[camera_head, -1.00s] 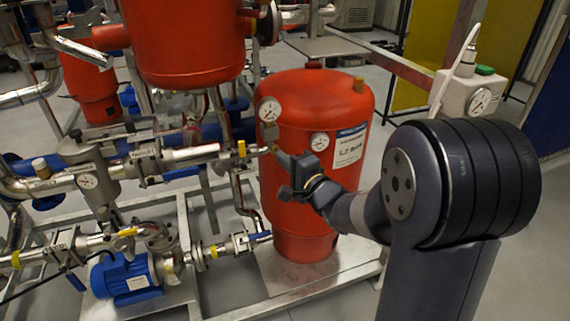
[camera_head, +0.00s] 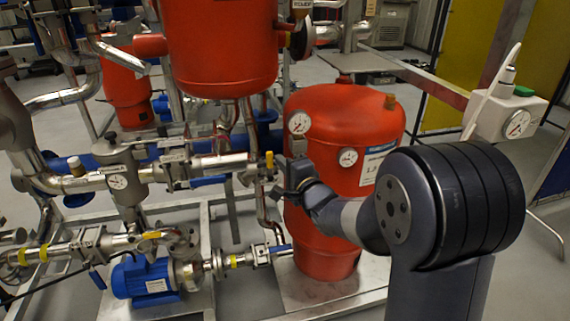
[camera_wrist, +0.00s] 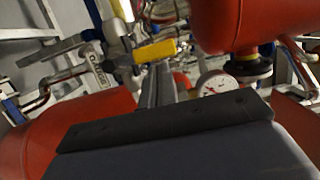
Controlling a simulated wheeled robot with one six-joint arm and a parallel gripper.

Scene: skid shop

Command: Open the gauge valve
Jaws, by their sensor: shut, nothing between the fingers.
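A small yellow valve handle (camera_head: 269,160) stands upright on the pipework just left of the red tank, below a round white gauge (camera_head: 300,123). In the wrist view the yellow handle (camera_wrist: 155,51) shows just beyond my fingertips, with a gauge (camera_wrist: 215,83) to their right. My gripper (camera_head: 284,164) is in front of the tank's left side, close to the right of the handle. In the wrist view my gripper (camera_wrist: 160,82) is shut and empty. I cannot tell whether its tips touch the handle.
The red tank (camera_head: 330,240) stands behind my gripper, with a second gauge (camera_head: 348,157) on it. A larger red vessel (camera_head: 220,50) hangs above left. Steel pipes (camera_head: 75,183) and a blue pump (camera_head: 145,280) crowd the left. Grey floor shows at right.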

